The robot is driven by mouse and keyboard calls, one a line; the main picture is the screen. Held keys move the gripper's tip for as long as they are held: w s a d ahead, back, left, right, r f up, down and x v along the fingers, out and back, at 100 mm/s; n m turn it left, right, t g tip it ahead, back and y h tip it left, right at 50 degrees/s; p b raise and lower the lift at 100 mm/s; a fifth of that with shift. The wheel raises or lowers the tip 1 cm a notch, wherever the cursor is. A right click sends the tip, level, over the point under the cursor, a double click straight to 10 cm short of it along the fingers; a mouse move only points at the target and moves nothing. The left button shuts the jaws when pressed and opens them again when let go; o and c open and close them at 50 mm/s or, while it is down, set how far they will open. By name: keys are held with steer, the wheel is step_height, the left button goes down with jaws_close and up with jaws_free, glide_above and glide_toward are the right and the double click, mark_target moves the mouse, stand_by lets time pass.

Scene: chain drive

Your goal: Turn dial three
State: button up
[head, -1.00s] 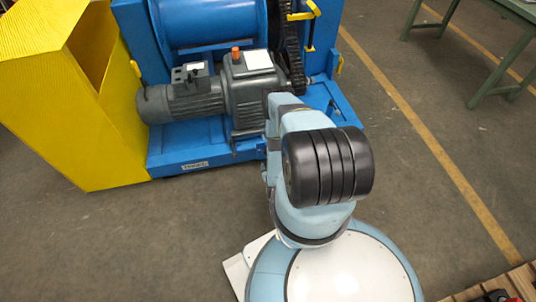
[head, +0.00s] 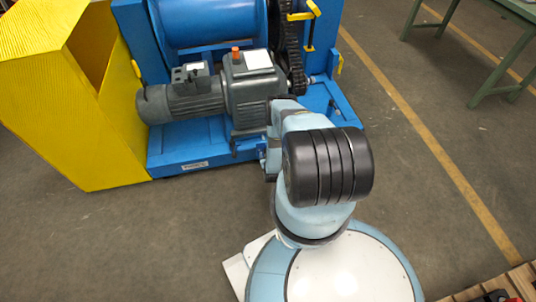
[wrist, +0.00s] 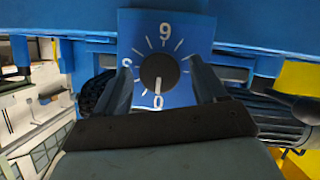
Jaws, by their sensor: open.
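In the wrist view, a dark round dial knob (wrist: 160,72) sits on a blue square plate (wrist: 190,30) with white tick marks and numerals. A numeral like 9 or an upturned 6 is at the top, one is at the left, and a 0 is at the bottom. The knob's white pointer line points down toward the 0. My gripper (wrist: 162,67) is open, with one finger on each side of the knob; I cannot tell if either touches it. No label shows which dial this is. In the head view my arm hides the gripper and dial.
In the head view, a grey motor and gearbox (head: 252,85) stand on a blue frame (head: 190,145) with a chain (head: 291,50). A yellow guard (head: 95,140) is at the left. A green table (head: 490,22) is at upper right. The floor between is clear.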

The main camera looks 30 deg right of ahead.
steer(key=c, duration=1)
steer(key=shift+s+d, duration=0.1)
steer(key=shift+d, duration=0.15)
steer(key=shift+c, duration=0.3)
steer(key=shift+a, duration=0.1)
steer(key=shift+m+t+y, duration=0.4)
steer(key=shift+m+y, duration=0.9)
steer(key=shift+m, duration=0.7)
steer(key=shift+d, duration=0.2)
steer(key=o, duration=1.1)
steer(key=shift+a, duration=0.1)
steer(key=shift+c, duration=0.2)
